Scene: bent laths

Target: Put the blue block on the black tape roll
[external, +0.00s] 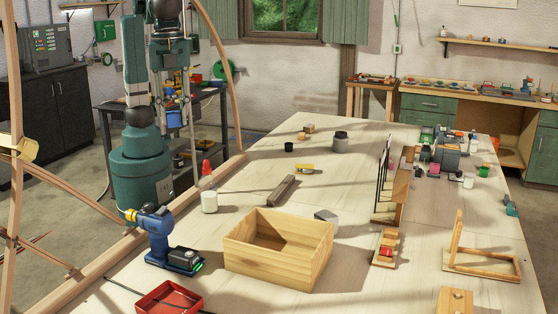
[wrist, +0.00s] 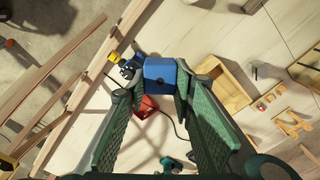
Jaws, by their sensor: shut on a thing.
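The blue block (wrist: 160,73) is between the two green fingers of my gripper (wrist: 158,88) in the wrist view. The fingers are shut on it, and it is held well above the bench. A small dark round hole or spot shows on its face. In the external view the gripper is hard to make out against my folded arm at the left. A small black cylinder (external: 288,147) stands on the far part of the bench and may be the black tape roll; its shape is too small to be certain. My gripper is well away from it.
A wooden box (external: 278,248), a blue drill (external: 160,238) and a red tray (external: 168,298) stand at the near side. A grey jar (external: 340,143) stands right of the black cylinder.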

